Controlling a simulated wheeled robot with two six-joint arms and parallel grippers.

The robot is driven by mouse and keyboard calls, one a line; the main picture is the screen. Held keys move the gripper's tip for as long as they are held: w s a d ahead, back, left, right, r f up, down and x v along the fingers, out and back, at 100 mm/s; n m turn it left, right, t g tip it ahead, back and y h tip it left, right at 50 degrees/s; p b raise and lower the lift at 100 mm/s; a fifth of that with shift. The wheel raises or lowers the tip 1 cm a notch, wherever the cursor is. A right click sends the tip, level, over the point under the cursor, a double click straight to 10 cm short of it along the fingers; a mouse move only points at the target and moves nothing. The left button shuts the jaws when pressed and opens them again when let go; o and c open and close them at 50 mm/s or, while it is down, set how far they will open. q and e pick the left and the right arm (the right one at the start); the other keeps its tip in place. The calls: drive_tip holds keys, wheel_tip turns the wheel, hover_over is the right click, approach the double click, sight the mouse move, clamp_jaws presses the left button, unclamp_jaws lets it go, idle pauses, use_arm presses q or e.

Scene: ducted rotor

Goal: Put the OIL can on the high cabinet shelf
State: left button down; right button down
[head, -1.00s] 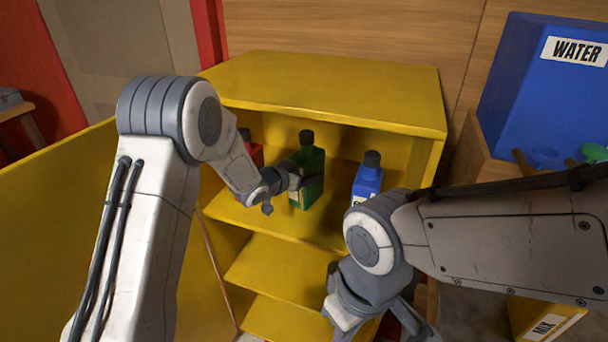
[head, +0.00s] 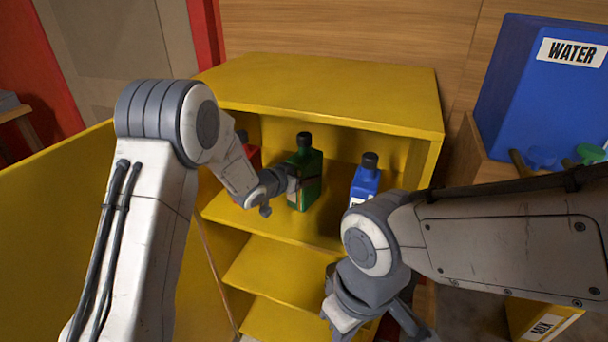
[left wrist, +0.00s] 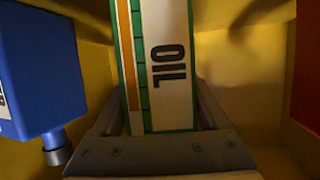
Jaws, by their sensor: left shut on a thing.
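The green OIL can (head: 311,178) with a black cap stands upright on the top open shelf (head: 275,222) of the yellow cabinet, under the cabinet's top board. My left gripper (head: 291,186) reaches in from the left and is shut on the can. In the left wrist view the can's white OIL label (left wrist: 168,70) sits between the fingers; the can's base and cap are out of that view. My right gripper (head: 372,318) hangs low in front of the cabinet, partly hidden by its own wrist and cut by the picture's edge, so its jaws cannot be judged.
A blue can (head: 365,182) stands to the right of the OIL can, a red can (head: 252,157) to its left, partly behind my arm. Lower shelves (head: 262,270) look bare where visible. A yellow door panel (head: 50,220) stands at left. A blue WATER container (head: 530,95) is at right.

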use_arm(q)
drive_tip(key=shift+f+b, duration=0.4)
idle(0.3)
unclamp_jaws()
drive_tip(key=shift+f, duration=0.15)
drive_tip(key=s+a, duration=0.5)
drive_tip(key=s, duration=0.3)
drive_tip(key=shift+s+a+r, duration=0.2)
drive_tip(key=shift+a+r, duration=0.05)
idle(1.0)
idle(0.4)
